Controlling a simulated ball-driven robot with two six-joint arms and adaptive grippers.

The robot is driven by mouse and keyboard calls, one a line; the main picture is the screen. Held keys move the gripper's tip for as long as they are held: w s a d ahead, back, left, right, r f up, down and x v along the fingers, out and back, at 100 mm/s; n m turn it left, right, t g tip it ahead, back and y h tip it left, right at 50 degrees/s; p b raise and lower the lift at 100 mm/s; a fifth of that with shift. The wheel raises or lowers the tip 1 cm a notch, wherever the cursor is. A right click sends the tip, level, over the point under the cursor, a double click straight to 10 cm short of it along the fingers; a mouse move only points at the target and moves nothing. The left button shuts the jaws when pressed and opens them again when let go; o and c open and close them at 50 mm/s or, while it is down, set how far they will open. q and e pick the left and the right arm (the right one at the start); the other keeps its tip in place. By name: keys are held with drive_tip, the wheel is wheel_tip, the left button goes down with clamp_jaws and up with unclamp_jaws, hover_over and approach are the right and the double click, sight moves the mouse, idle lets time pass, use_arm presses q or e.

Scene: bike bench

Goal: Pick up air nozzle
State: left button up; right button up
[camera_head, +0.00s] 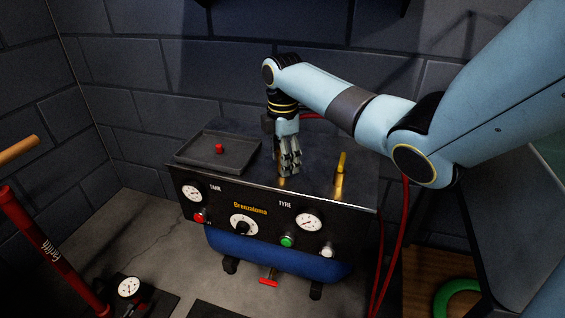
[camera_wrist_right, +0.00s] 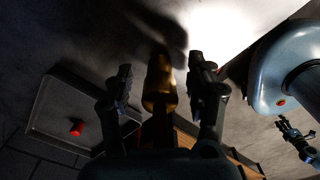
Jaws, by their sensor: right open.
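The brass air nozzle (camera_wrist_right: 160,85) stands between the two fingers of my right gripper (camera_wrist_right: 162,84) in the right wrist view, with a dark gap on each side. My right gripper (camera_head: 289,170) is open and points down, low over the dark top of the compressor (camera_head: 232,182) in the head view. A small gold patch (camera_head: 281,182) shows at its fingertips there; whether this is the nozzle or its reflection is unclear. My left gripper (camera_wrist_right: 296,138) shows small at the right of the wrist view, away from the nozzle; its opening is unclear.
A shallow grey tray (camera_head: 186,155) with a small red piece (camera_head: 219,148) sits left of my right gripper. An upright yellow piece (camera_head: 341,162) stands to its right. Gauges and knobs line the compressor's front. A red hose (camera_head: 403,225) hangs at its right side.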

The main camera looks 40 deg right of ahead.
clamp_jaws()
use_arm(q)
drive_tip(key=shift+s, duration=0.4)
drive_tip(key=shift+w, duration=0.1)
use_arm(e)
drive_tip(key=shift+r, duration=0.1)
wheel_tip(320, 180, up, 2)
drive_tip(key=shift+w+r+p, duration=0.1)
drive_tip(key=shift+r+p, duration=0.05)
drive_tip(key=shift+p, duration=0.5)
wheel_tip(320, 180, up, 7)
drive_tip(key=p, duration=0.2)
drive_tip(key=shift+p, duration=0.3)
use_arm(q)
drive_tip(key=shift+s+d+r, duration=0.35)
drive_tip(key=shift+s+r, duration=0.05)
drive_tip(key=shift+r, duration=0.3)
drive_tip(key=shift+s+d+r, duration=0.3)
drive_tip(key=shift+s+r, duration=0.1)
drive_tip(key=shift+r, duration=0.25)
use_arm(e)
drive_tip(key=shift+r, duration=0.3)
